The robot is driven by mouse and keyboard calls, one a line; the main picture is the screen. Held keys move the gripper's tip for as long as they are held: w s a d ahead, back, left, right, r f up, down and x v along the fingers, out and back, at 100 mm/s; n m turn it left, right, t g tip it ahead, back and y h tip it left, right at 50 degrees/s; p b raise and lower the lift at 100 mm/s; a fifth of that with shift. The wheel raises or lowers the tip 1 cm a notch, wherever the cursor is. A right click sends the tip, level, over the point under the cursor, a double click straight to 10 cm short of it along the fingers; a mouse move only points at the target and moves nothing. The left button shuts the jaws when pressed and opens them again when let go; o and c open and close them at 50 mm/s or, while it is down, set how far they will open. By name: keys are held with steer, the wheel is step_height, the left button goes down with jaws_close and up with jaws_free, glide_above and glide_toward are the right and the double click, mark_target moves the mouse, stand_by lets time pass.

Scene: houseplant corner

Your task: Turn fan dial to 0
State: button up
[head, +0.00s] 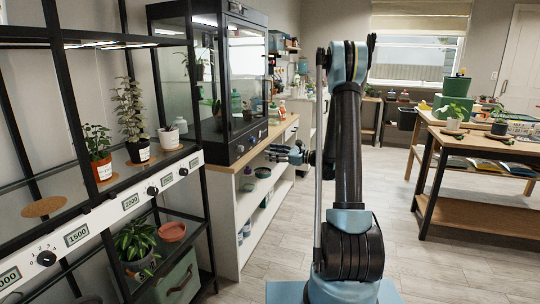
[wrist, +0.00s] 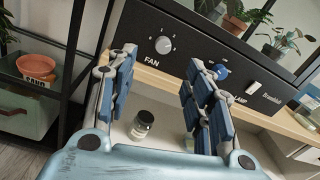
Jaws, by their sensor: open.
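The fan dial (wrist: 164,45) is a small pale round knob on the black front panel (wrist: 190,35) in the wrist view, with the word FAN to its lower left. Small marks around it are too small to read. My gripper (wrist: 161,60) is open and empty, its two blue-padded fingers pointing up toward the panel. The fan dial shows between the fingertips, apparently apart from them. In the head view my gripper (head: 284,153) is in front of the black glass cabinet (head: 232,75); the fan dial cannot be made out clearly there.
A small jar (wrist: 141,125) stands on the shelf below. A black plant rack (head: 60,90) stands left; the floor (head: 390,190) is clear to the right.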

steer(key=shift+v, duration=2.4)
steer(key=v, duration=1.2)
steer(key=shift+w+f, duration=0.1)
steer(key=g, duration=0.2)
glide_toward(243, 149)
steer(key=shift+y, duration=0.3)
steer(key=x, duration=0.8)
steer(key=shift+a+f, duration=0.25)
steer(key=shift+f, duration=0.05)
steer(key=shift+t, duration=0.3)
steer(key=c, duration=1)
